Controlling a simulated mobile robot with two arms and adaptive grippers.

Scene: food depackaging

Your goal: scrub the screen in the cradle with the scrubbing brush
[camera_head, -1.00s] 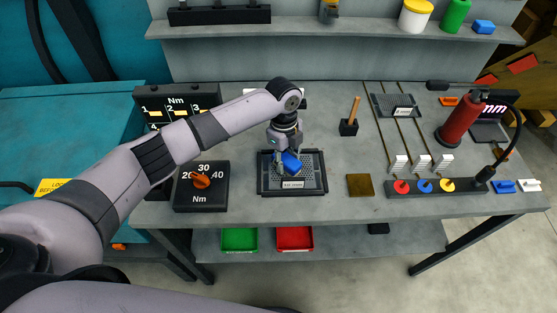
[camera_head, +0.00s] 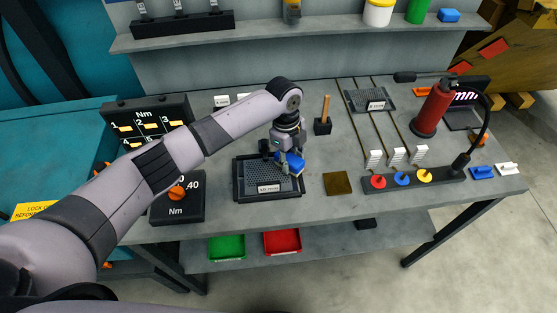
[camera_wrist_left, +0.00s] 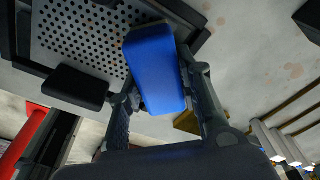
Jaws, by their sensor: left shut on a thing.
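The screen (camera_head: 262,178) is a grey perforated plate lying in a black cradle (camera_head: 239,190) on the bench, with a white label at its front. In the left wrist view the perforated screen (camera_wrist_left: 85,40) is at the upper left. My left gripper (camera_head: 287,160) is shut on the blue scrubbing brush (camera_head: 293,163), over the right part of the screen. The brush's blue back (camera_wrist_left: 155,65) fills the middle of the wrist view between the two fingers. Its underside is hidden, so I cannot tell whether it touches the screen. My right gripper is not in view.
A torque box with an orange knob (camera_head: 177,193) stands left of the cradle. A wooden-handled tool in a black block (camera_head: 323,126), a brown square (camera_head: 337,183) and a red extinguisher (camera_head: 432,108) are to the right.

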